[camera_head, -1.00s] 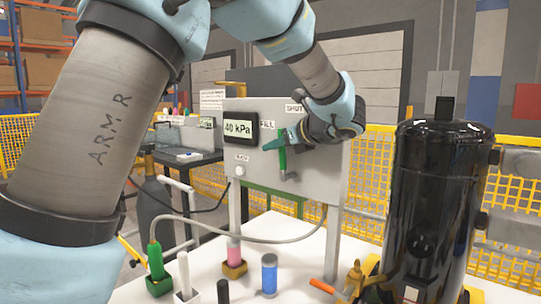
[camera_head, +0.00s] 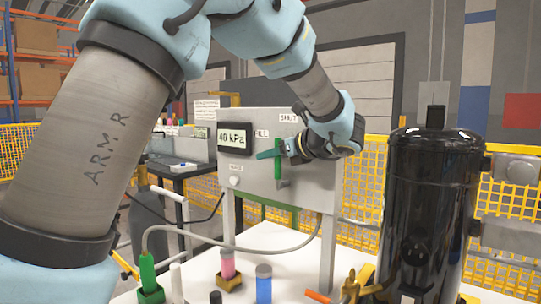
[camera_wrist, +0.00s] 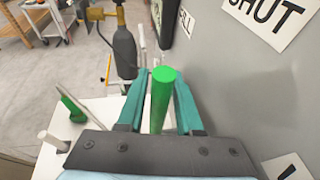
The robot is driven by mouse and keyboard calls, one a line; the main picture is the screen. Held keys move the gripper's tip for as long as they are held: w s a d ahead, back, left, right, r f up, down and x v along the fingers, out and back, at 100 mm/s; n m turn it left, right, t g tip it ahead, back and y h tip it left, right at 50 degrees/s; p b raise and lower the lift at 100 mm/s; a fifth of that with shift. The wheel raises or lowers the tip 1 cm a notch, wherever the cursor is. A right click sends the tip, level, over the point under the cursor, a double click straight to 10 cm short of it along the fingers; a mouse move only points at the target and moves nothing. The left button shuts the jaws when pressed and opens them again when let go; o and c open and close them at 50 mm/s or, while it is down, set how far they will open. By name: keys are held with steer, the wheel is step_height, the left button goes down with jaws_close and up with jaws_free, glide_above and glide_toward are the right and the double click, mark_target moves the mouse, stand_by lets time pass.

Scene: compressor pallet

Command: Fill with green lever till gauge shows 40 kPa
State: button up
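The gauge (camera_head: 234,138) on the grey panel (camera_head: 310,190) reads 40 kPa. The green lever (camera_head: 278,160) stands about upright on the panel, below the SHUT label (camera_head: 289,118) and to the right of the partly covered FILL label (camera_head: 262,133). My gripper (camera_head: 268,154) is at the lever's handle. In the wrist view the green lever (camera_wrist: 160,100) stands between my gripper's two teal fingers (camera_wrist: 160,88), with narrow gaps showing on both sides. The fingers look open around it. My wrist hides part of the panel's right side.
A black compressor tank (camera_head: 430,210) stands right of the panel. A grey hose (camera_head: 230,247) runs across the front to a green bottle-like fitting (camera_head: 148,275). Pink and blue cylinders (camera_head: 264,285) stand on the white surface. Yellow mesh fencing (camera_head: 510,210) is behind.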

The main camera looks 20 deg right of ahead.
steer(key=v, duration=1)
steer(key=shift+s+b, duration=0.35)
steer(key=shift+b, duration=0.1)
steer(key=shift+d+r, duration=0.1)
